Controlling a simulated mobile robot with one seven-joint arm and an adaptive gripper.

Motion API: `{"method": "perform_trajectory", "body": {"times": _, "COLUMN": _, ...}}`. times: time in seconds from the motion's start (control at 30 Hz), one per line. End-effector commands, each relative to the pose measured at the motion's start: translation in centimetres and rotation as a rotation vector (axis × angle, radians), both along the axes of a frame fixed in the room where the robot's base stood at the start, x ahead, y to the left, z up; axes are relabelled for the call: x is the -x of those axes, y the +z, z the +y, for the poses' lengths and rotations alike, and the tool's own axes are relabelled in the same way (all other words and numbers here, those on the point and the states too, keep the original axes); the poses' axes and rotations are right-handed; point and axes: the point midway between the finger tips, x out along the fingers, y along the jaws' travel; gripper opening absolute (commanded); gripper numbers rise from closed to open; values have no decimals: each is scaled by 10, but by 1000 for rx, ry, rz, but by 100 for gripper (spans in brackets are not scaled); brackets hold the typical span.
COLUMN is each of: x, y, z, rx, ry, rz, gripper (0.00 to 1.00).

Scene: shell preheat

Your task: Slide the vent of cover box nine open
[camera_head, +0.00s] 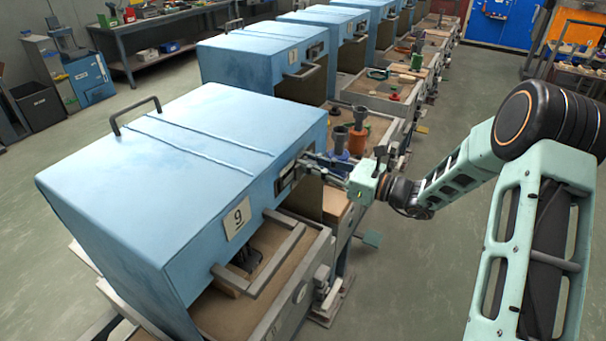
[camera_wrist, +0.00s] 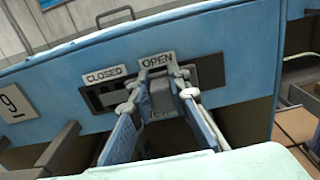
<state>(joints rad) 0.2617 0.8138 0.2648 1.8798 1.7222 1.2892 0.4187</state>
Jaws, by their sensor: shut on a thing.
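Cover box nine (camera_head: 185,150) is a large light-blue box with a "9" plate (camera_head: 237,217) on its front face; the plate also shows in the wrist view (camera_wrist: 13,102). Its vent (camera_wrist: 107,96) is a dark recessed slot with a CLOSED label (camera_wrist: 102,75) at left and an OPEN label (camera_wrist: 157,60) at right. My gripper (camera_wrist: 158,98) is shut on the vent's grey slide knob (camera_wrist: 161,97), with one finger on each side. The knob sits below the OPEN label. In the head view, my gripper (camera_head: 312,164) reaches the vent from the right and hides part of it.
A grey handle (camera_head: 262,262) juts from the box front, left of the vent. An open tray bench (camera_head: 300,272) extends below it. More blue boxes (camera_head: 262,60) stand in a row behind. Floor at right (camera_head: 440,240) is clear around my arm.

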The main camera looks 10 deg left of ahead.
Motion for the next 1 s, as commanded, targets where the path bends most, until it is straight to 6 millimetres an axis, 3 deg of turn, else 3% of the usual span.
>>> {"method": "perform_trajectory", "body": {"times": 0.37, "x": -8, "y": 1, "z": -4, "rx": 1, "ry": -7, "rz": -1, "gripper": 0}}
{"method": "perform_trajectory", "body": {"times": 0.4, "x": -8, "y": 1, "z": -4, "rx": 1, "ry": -7, "rz": -1, "gripper": 18}}
{"method": "perform_trajectory", "body": {"times": 0.57, "x": -8, "y": 1, "z": -4, "rx": 1, "ry": -6, "rz": -1, "gripper": 35}}
{"method": "perform_trajectory", "body": {"times": 0.87, "x": -6, "y": 0, "z": -4, "rx": 1, "ry": -3, "rz": 0, "gripper": 35}}
{"method": "perform_trajectory", "body": {"times": 1.0, "x": -1, "y": 0, "z": -19, "rx": 1, "ry": -5, "rz": 0, "gripper": 35}}
